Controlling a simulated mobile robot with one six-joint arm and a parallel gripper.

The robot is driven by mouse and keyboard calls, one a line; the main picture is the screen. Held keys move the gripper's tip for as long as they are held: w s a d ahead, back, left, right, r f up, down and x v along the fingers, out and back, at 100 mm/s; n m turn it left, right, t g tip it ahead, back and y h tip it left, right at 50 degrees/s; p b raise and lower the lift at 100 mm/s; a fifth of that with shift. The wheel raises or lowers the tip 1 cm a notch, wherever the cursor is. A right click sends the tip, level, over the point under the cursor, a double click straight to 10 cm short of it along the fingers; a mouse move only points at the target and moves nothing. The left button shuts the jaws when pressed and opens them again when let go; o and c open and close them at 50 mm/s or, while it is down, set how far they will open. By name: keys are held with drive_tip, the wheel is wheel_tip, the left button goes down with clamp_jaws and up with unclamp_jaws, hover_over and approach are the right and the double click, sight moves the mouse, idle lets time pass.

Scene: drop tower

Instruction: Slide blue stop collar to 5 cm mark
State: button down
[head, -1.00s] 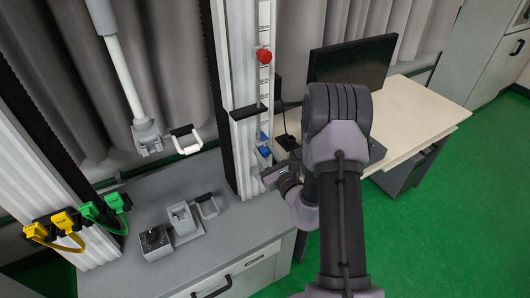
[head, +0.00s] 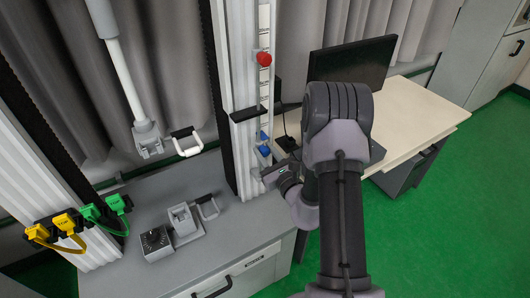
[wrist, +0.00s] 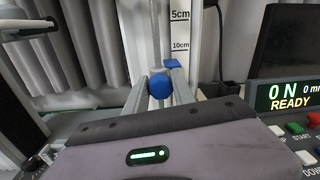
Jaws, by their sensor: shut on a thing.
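The blue stop collar (wrist: 161,86) is on the vertical rail, between the two fingers of my gripper (wrist: 160,88) in the wrist view. My gripper is shut on it. A flat blue tab (wrist: 174,63) shows just above and behind it, below the 10 cm label on the white scale (wrist: 180,28). The 5 cm label is higher up the scale. In the head view the collar (head: 264,150) is low on the column, with my arm reaching it from the right. The fingertips are hard to make out there.
A red knob (head: 264,59) sits higher on the same column. A display reading READY (wrist: 290,96) stands at the right, with buttons below it. A grey bench (head: 235,232), a monitor (head: 352,62) and a light desk (head: 415,115) surround the column.

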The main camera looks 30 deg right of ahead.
sight(265, 148)
wheel_tip(265, 148, up, 6)
drive_tip(key=p, duration=0.4)
drive_tip(key=shift+r, duration=0.25)
drive_tip(key=shift+f, duration=0.15)
drive_tip(key=c, duration=1.1)
unclamp_jaws()
drive_tip(key=shift+w+f, duration=0.1)
drive_tip(key=shift+o, duration=0.2)
